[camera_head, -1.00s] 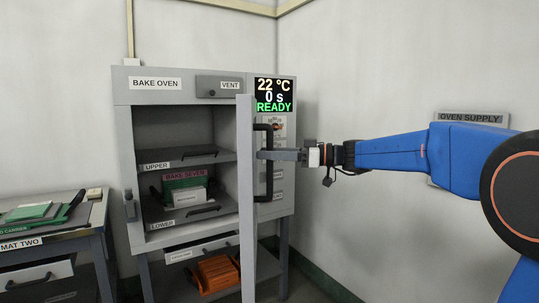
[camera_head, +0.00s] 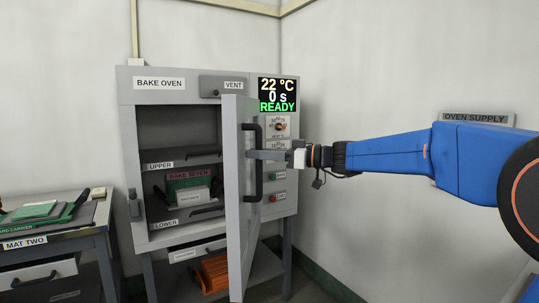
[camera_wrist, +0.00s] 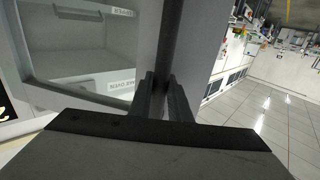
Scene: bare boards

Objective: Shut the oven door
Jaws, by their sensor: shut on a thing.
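The grey bake oven (camera_head: 160,98) stands against the back wall with its door (camera_head: 236,200) partly open, swung out on its right side toward me. The black bar handle (camera_head: 258,184) is upright on the door's outer face. My gripper (camera_head: 256,155) is shut on this handle near its middle. In the wrist view, the jaws (camera_wrist: 164,98) close around the dark handle bar (camera_wrist: 171,45), with the door face beside it. Inside the oven, the upper shelf (camera_head: 180,160) looks empty. A green tray with a label and a pale block (camera_head: 194,196) sits on the lower shelf.
The control panel (camera_head: 277,95) reads 22 °C, 0 s, READY. A table (camera_head: 60,239) at the left holds green boards and a carrier. Orange items (camera_head: 214,272) lie under the oven.

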